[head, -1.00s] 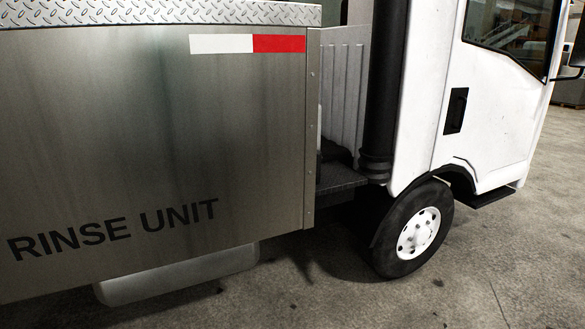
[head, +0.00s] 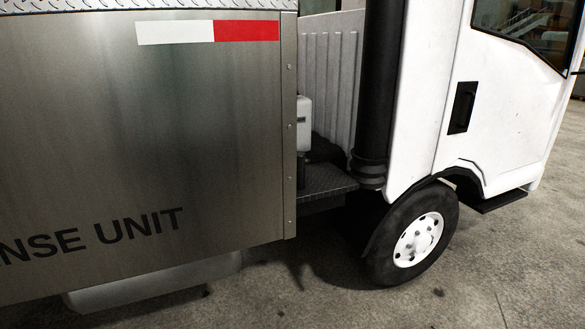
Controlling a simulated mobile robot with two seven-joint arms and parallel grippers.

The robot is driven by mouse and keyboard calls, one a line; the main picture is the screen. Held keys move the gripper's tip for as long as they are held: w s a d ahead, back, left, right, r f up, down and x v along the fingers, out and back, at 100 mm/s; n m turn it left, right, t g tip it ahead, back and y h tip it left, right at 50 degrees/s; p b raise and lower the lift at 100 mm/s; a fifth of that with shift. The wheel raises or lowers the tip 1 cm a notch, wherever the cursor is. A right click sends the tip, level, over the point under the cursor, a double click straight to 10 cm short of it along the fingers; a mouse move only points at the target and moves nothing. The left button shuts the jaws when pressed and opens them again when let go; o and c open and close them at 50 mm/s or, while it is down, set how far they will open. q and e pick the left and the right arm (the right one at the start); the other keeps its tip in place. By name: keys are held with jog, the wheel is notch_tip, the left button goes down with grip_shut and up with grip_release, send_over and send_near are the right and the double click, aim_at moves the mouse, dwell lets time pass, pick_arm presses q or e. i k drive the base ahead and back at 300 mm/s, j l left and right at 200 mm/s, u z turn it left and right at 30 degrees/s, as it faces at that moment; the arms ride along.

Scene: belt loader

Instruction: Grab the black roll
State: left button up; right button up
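In the head view a dark, rounded object (head: 325,149) lies on the truck's step deck (head: 326,181), in the gap between the steel box and the cab. It is partly hidden by a white container, and I cannot tell whether it is the black roll. Neither of my grippers is in view.
A white container (head: 303,123) stands at the gap. A black vertical pipe (head: 377,90) and the white cab (head: 500,125) bound it on the right. Concrete floor (head: 455,285) is clear at lower right.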

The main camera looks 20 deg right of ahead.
aim_at(301, 155)
jog(key=i+l+u, duration=0.1)
jog(key=l, duration=0.35)
jog(key=i+l, duration=0.2)
jog(key=l, duration=0.25)
jog(key=i+l+u, duration=0.15)
jog(key=l, duration=0.3)
jog(key=i+l, duration=0.1)
jog(key=l, duration=0.35)
jog(key=i+l, duration=0.1)
jog(key=l, duration=0.35)
jog(key=i+l, duration=0.15)
jog(key=l, duration=0.3)
jog(key=i+l, duration=0.1)
jog(key=l, duration=0.35)
jog(key=i+l+u, duration=0.1)
jog(key=l, duration=0.35)
jog(key=i+l, duration=0.15)
jog(key=l, duration=0.35)
jog(key=i+l, duration=0.1)
jog(key=l, duration=0.35)
